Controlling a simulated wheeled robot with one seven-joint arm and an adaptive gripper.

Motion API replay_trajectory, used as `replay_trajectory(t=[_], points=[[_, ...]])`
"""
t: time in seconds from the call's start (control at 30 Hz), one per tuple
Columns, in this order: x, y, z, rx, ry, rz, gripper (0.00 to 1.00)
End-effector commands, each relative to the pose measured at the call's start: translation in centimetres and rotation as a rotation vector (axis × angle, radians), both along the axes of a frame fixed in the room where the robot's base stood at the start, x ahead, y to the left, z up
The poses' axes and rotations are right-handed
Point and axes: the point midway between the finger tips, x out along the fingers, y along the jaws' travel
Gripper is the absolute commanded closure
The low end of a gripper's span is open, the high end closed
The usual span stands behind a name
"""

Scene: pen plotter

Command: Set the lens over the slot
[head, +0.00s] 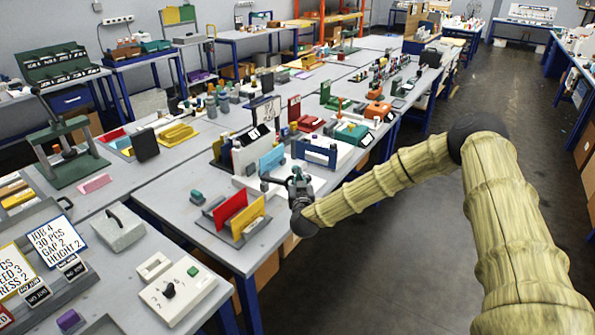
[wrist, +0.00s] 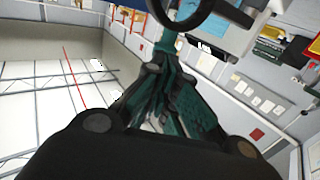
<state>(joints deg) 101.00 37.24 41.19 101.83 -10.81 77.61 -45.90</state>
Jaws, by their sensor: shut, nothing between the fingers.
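My gripper (head: 297,176) is above the front part of the middle table, next to a blue panel (head: 271,161). I cannot make out the slot; the gripper and small devices hide part of that area.
A rack with a red panel (head: 230,207) and a yellow panel (head: 248,217) stands left of my gripper. A blue frame (head: 315,152) stands close behind it. A white control box (head: 177,291) is on the near table. The floor at right is clear.

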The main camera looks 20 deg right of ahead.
Motion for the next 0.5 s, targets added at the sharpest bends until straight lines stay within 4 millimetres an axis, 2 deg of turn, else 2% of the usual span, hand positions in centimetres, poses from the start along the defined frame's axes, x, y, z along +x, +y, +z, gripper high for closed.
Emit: replay_trajectory(t=[0.2,0.5], points=[[1.7,-0.4,0.1,0.001,0.000,0.000,1.00],[2.1,-0.5,0.0,0.000,0.001,0.001,1.00]])
